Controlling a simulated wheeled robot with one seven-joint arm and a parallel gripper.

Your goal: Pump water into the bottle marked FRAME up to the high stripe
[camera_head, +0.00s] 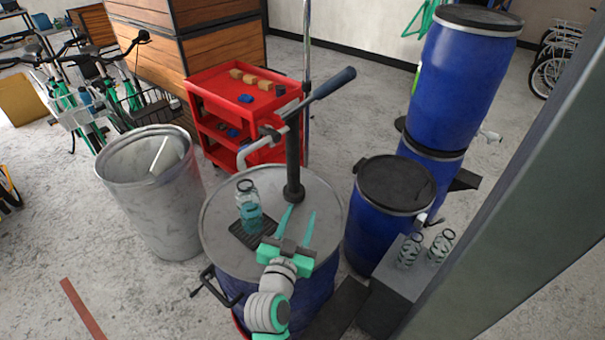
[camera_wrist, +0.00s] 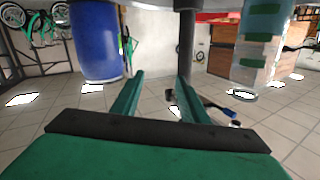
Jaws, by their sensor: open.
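A clear bottle (camera_head: 248,208) with a dark ring on top stands upright on a black grate (camera_head: 240,236) on the drum lid. It holds bluish water in its lower part; no lettering is readable. It also shows at the upper right of the wrist view (camera_wrist: 262,50), which appears upside down, with green bands. The hand pump (camera_head: 293,165) rises from the lid behind it, its curved spout (camera_head: 243,150) near the bottle's mouth and its dark-gripped lever (camera_head: 330,85) slanting up right. My gripper (camera_head: 299,217) is open and empty, right of the bottle and in front of the pump's post.
Two clear bottles (camera_head: 410,252) (camera_head: 440,247) stand on a grey box at the right. Blue drums (camera_head: 395,215) stand close right of the pump drum (camera_head: 222,235). A metal bin (camera_head: 155,200) is left, a red cart (camera_head: 235,95) behind. A grey post (camera_head: 500,190) crosses the right side.

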